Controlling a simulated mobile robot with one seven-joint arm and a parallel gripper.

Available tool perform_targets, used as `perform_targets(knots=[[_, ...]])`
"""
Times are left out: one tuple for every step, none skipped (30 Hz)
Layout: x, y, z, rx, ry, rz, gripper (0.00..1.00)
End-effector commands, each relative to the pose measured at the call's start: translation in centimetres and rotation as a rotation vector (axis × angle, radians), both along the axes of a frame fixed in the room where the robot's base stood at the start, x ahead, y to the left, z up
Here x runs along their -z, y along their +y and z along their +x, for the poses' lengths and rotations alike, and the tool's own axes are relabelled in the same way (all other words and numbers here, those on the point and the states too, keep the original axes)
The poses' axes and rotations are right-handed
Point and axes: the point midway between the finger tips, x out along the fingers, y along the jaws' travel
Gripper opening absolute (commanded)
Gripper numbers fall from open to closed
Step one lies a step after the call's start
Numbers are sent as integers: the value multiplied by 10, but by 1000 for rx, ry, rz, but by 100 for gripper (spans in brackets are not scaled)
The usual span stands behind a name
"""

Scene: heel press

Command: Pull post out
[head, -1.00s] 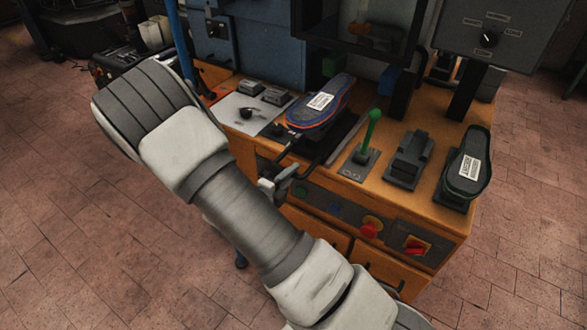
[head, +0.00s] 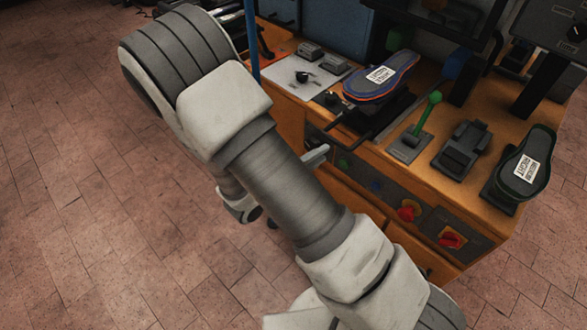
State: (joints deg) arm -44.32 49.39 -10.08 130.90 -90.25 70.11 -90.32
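The post (head: 388,104) is a dark support on the bench, with a blue and orange shoe sole (head: 378,78) with a white label lying on top. A dark handle (head: 340,118) sticks out from its front left, over the bench edge. My gripper is mostly hidden behind my own arm. A light grey piece (head: 316,156), which looks like part of my gripper, shows just below the handle at the front of the bench. I cannot tell whether it touches anything or how far its fingers are apart.
A green lever (head: 428,112), a dark pedal-like block (head: 462,146) and a second dark green sole (head: 526,165) stand to the right. Red knobs (head: 407,213) are on the front panel. A white plate (head: 295,77) lies left. The tiled floor on the left is clear.

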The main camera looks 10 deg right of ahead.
Motion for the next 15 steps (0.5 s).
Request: perform_targets(knots=[[-4,12,-8,-5,1,1,30],[-6,18,-12,-6,0,1,30],[-7,25,-18,-6,0,2,30],[-9,31,-23,-5,0,1,30],[-11,35,-27,-5,0,1,30],[-12,42,-32,-5,0,2,30],[-13,47,-36,-5,0,2,30],[-15,51,-39,-5,1,1,30],[-16,56,-43,-3,1,1,30],[-16,60,-46,-4,1,2,30],[-17,63,-49,-3,0,1,30],[-18,66,-51,-3,0,0,30],[-19,69,-53,-2,0,0,30],[-19,71,-55,-2,0,0,30],[-20,73,-57,-1,0,1,30]])
